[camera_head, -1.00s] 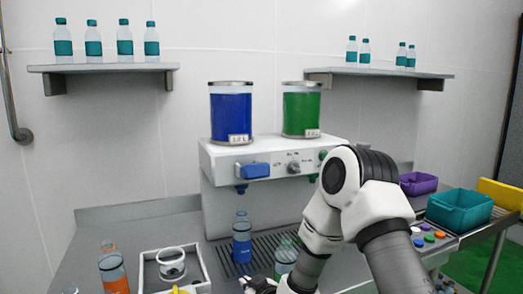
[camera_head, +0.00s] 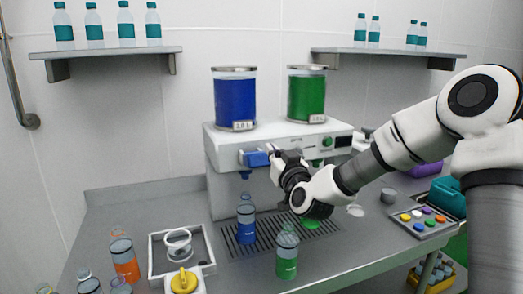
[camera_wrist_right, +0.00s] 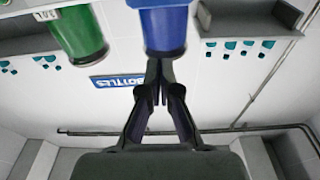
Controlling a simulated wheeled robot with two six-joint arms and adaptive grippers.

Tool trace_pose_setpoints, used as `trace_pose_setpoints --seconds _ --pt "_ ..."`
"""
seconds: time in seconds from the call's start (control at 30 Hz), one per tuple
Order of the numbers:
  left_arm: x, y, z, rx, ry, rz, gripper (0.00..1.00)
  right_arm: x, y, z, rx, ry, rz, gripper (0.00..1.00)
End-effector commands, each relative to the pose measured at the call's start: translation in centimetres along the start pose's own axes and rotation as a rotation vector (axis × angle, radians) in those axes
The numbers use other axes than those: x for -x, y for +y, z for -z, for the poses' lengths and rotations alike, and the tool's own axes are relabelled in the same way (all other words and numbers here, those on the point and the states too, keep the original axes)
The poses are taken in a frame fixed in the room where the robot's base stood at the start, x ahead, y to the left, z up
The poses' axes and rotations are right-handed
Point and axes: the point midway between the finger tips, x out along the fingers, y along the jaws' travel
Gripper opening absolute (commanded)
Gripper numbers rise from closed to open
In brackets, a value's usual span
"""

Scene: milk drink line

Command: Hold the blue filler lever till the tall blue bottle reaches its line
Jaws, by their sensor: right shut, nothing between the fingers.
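The blue filler lever (camera_head: 256,159) is on the front of the white dispenser, below the blue tank (camera_head: 234,103). The tall blue bottle (camera_head: 246,222) stands upright on the drip grate, under the blue spout (camera_head: 245,175). Blue liquid shows in its body; I cannot make out its line. My right gripper (camera_head: 271,151) is at the lever's right end; I cannot tell if it touches. In the right wrist view its fingers (camera_wrist_right: 158,68) are together and empty, with the blue tank (camera_wrist_right: 163,28) beyond them. My left gripper is not in view.
A green bottle (camera_head: 287,252) stands at the grate's front, below my right forearm. An orange bottle (camera_head: 124,260) and a white tray (camera_head: 153,272) are at the left. The counter right of the green bottle has free room.

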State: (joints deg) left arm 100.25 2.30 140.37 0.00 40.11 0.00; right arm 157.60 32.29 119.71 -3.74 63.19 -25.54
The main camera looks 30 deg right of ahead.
Motion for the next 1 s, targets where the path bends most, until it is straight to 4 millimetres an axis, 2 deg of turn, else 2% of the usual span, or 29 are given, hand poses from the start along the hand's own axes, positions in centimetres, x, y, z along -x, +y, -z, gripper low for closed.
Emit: trace_pose_setpoints --seconds 0.43,0.5,0.7,1.0 --pt "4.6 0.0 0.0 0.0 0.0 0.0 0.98 -9.4 -0.1 0.4 0.004 -0.001 0.001 0.0" --pt "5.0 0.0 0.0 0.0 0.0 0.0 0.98 -8.5 -0.1 -1.4 0.001 -0.008 0.001 0.0" --pt "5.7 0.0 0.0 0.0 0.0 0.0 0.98 -7.7 -0.1 -3.5 0.0 -0.003 0.001 0.0" --pt "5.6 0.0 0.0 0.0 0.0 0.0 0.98 -7.6 -0.1 -3.8 0.0 -0.001 0.001 0.0"
